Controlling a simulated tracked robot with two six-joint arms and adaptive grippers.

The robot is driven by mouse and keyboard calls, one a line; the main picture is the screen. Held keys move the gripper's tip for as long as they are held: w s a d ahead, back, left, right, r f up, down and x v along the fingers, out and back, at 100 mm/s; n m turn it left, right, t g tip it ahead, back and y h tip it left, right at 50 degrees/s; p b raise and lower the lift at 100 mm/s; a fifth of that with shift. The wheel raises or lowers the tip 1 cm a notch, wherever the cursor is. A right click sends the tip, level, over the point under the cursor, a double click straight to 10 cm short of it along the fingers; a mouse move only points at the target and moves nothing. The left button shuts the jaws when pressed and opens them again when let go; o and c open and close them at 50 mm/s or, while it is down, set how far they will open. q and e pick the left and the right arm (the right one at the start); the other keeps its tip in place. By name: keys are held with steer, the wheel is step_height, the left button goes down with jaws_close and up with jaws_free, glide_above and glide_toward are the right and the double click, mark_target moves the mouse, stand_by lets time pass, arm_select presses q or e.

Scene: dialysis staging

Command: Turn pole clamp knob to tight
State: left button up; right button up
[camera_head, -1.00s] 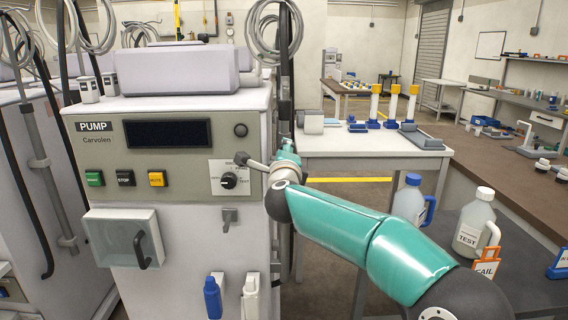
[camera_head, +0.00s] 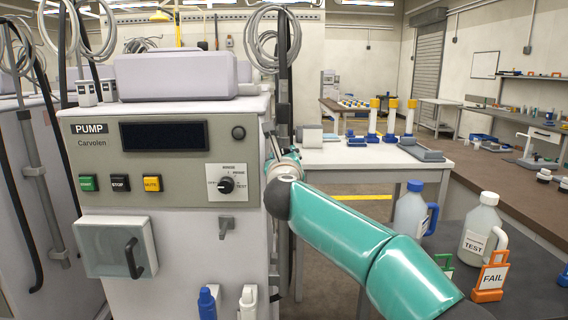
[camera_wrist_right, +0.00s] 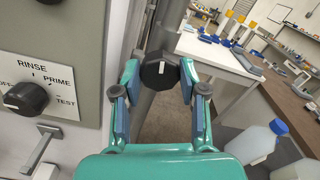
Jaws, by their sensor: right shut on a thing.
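The pole clamp knob (camera_wrist_right: 159,70) is black with a white mark on its face, on the grey pole beside the machine. In the right wrist view my right gripper (camera_wrist_right: 160,78) has one finger on each side of the knob and is shut on it. The mark points up and slightly right. In the head view the right gripper (camera_head: 277,143) is by the dark pole (camera_head: 284,85) at the machine's right edge; its fingertips and the knob cannot be made out there. My left gripper is in neither view.
The pump machine (camera_head: 100,192) stands close on the left, with a mode dial (camera_wrist_right: 26,98) and a small lever (camera_wrist_right: 40,148) near the gripper. A white table (camera_head: 370,157) is behind. Jugs (camera_head: 480,228) and a FAIL sign (camera_head: 491,278) are at right.

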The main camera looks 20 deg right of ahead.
steer(key=shift+w+f+m+b, duration=0.1)
steer(key=shift+f+m+b, duration=0.3)
steer(key=shift+m, duration=0.5)
steer(key=o, duration=0.9)
steer(key=shift+c, duration=0.2)
steer(key=shift+r, duration=0.1)
steer(key=shift+r, duration=0.15)
steer(key=v, duration=1.2)
steer(key=shift+d, duration=0.1)
